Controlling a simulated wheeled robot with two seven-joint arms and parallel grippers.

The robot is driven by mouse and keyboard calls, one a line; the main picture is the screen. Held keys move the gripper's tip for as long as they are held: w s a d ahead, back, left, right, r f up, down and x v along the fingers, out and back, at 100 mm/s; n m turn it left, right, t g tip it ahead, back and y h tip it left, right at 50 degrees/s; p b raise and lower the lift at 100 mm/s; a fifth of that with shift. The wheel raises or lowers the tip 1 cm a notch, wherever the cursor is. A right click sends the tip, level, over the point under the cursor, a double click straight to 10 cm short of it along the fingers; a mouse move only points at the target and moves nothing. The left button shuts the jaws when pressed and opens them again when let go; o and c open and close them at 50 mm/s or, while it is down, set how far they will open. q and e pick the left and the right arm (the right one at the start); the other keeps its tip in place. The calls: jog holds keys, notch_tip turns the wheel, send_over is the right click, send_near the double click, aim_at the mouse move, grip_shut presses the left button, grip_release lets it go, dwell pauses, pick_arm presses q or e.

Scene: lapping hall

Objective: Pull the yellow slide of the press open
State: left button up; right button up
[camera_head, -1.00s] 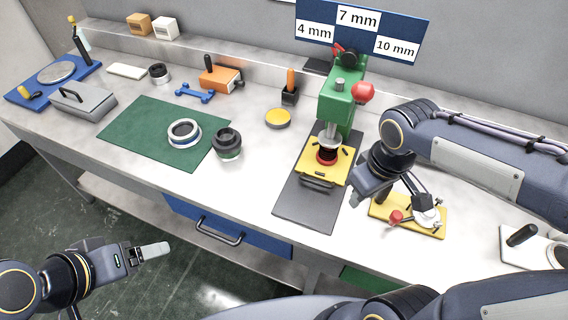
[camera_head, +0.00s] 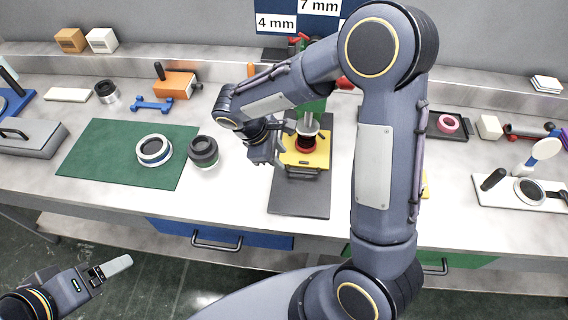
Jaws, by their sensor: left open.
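The green press (camera_head: 314,106) stands on a dark grey plate (camera_head: 298,200), its upper part mostly hidden by my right arm. Its yellow slide (camera_head: 318,160) sits under the ram, with a dark handle (camera_head: 303,173) at the front edge. A red ring with a black piece (camera_head: 306,143) is on the slide. My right gripper (camera_head: 272,158) hangs just left of the slide, pointing down. No object shows in it, and its finger gap cannot be made out. My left gripper (camera_head: 122,265) is open and empty, low over the floor, far from the press.
A green mat (camera_head: 110,165) with a white ring (camera_head: 154,150) lies to the left. A dark cylindrical part (camera_head: 203,151) stands between mat and press. An orange block (camera_head: 175,85) is behind. My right arm hides the bench right of the press.

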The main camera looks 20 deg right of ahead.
aim_at(294, 170)
jog(key=x, duration=0.7)
jog(key=shift+s+d+f, duration=0.1)
jog(key=shift+d+f, duration=0.05)
jog(key=shift+f, duration=0.1)
grip_shut()
